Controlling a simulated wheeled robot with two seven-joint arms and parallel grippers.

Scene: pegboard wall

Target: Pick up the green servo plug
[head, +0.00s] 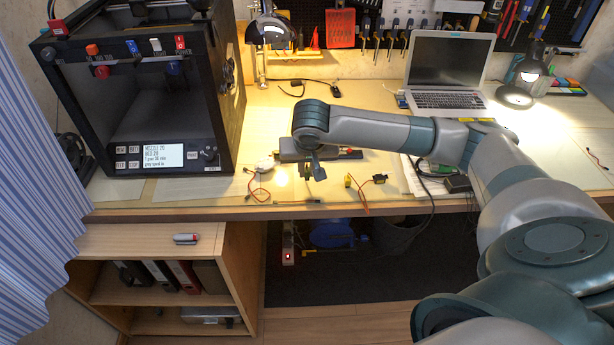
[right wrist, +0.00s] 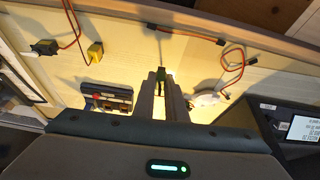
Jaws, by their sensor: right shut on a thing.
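My right gripper (head: 307,173) is over the front part of the workbench, in front of a dark grey tool. In the right wrist view its two fingers (right wrist: 162,80) are closed around a small green servo plug (right wrist: 161,72), and only the plug's tip shows between them. A thin cable seems to run from the plug toward the bench edge. In the head view the plug is too small and too covered to make out clearly. My left gripper is not in either view.
A yellow plug (head: 348,181) and a black servo (head: 380,178) lie right of the gripper with a red lead. Another red lead (head: 258,187) lies left. The black 3D printer (head: 155,90) stands left, and the laptop (head: 448,72) back right. The bench edge is near.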

